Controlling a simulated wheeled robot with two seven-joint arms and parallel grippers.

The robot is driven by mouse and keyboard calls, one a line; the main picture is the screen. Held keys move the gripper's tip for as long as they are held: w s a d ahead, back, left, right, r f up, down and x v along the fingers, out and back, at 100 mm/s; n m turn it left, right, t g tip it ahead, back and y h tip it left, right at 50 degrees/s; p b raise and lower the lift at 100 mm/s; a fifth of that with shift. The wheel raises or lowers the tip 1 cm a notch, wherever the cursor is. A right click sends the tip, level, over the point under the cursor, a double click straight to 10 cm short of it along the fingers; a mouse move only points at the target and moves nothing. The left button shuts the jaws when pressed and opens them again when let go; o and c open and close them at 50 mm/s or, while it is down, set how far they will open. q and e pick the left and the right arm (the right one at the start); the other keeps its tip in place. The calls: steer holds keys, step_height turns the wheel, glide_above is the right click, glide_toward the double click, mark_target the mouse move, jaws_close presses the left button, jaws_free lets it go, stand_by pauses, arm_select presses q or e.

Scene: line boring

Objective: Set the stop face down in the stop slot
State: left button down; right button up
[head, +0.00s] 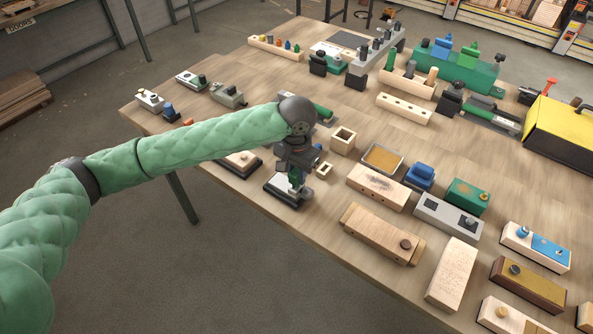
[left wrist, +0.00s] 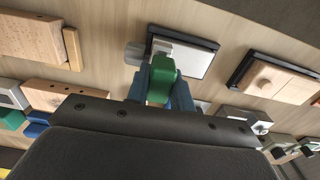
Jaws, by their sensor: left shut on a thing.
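My left gripper (head: 295,180) points down over the near left edge of the table. Its fingers are shut on a green piece, which I take to be the stop (head: 294,177); it also shows between the blue-grey fingertips in the left wrist view (left wrist: 162,82). Under and beside it lies a black-rimmed plate with a pale top (head: 276,189), also seen in the left wrist view (left wrist: 195,60). A grey part (left wrist: 136,52) sits at that plate's edge. I cannot make out the stop slot or whether the green piece touches anything. My right gripper is out of view.
A square wooden block with a hole (head: 343,140) and a shallow tray (head: 382,159) stand to the right of the gripper. A wooden block on a dark base (head: 240,163) lies to its left. Many other blocks crowd the table (head: 330,225), whose near edge is close.

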arm_select(q)
steer(key=shift+f, duration=1.05)
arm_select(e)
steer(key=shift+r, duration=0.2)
arm_select(q)
steer(key=c, duration=1.1)
jaws_free()
steer(key=shift+c, duration=0.2)
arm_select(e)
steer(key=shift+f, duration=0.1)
arm_select(q)
steer(key=shift+r+p, duration=1.45)
steer(key=shift+p, duration=0.25)
steer(key=shift+r+p, duration=2.5)
steer(key=shift+r, duration=0.05)
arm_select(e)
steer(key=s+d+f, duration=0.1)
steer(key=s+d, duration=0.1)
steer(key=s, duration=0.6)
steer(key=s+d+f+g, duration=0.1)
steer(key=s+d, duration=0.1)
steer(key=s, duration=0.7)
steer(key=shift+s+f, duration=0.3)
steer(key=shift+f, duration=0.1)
